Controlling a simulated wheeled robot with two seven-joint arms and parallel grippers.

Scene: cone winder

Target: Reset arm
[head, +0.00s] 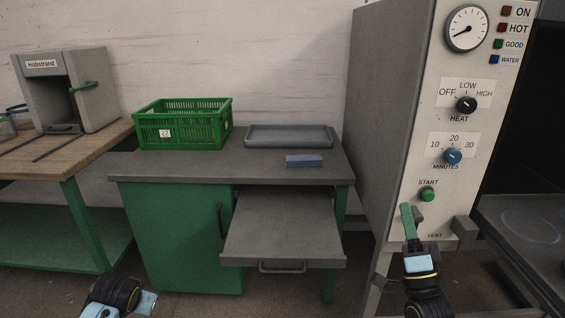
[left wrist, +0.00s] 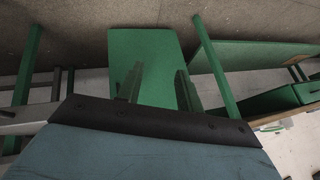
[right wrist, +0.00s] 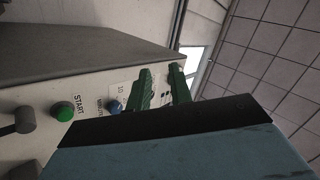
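My right gripper (head: 412,215) points upward in front of the machine panel, left of the green START button (head: 427,194). In the right wrist view its two green fingers (right wrist: 160,88) stand apart with nothing seen between them. My left gripper shows only in part at the lower left of the head view, its fingertips not clear there. In the left wrist view its green fingers (left wrist: 160,84) are apart and empty. The grey machine (head: 440,120) has a HEAT knob (head: 466,104) and a blue MINUTES knob (head: 452,156).
A green-and-grey bench (head: 135,168) carries a green crate (head: 182,140), a grey tray (head: 290,143) and a blue block (head: 304,161). Its drawer or shelf (head: 283,230) is pulled out. A grey lever (head: 465,230) sticks out near VENT. A Hobstrand machine (head: 98,95) stands at left.

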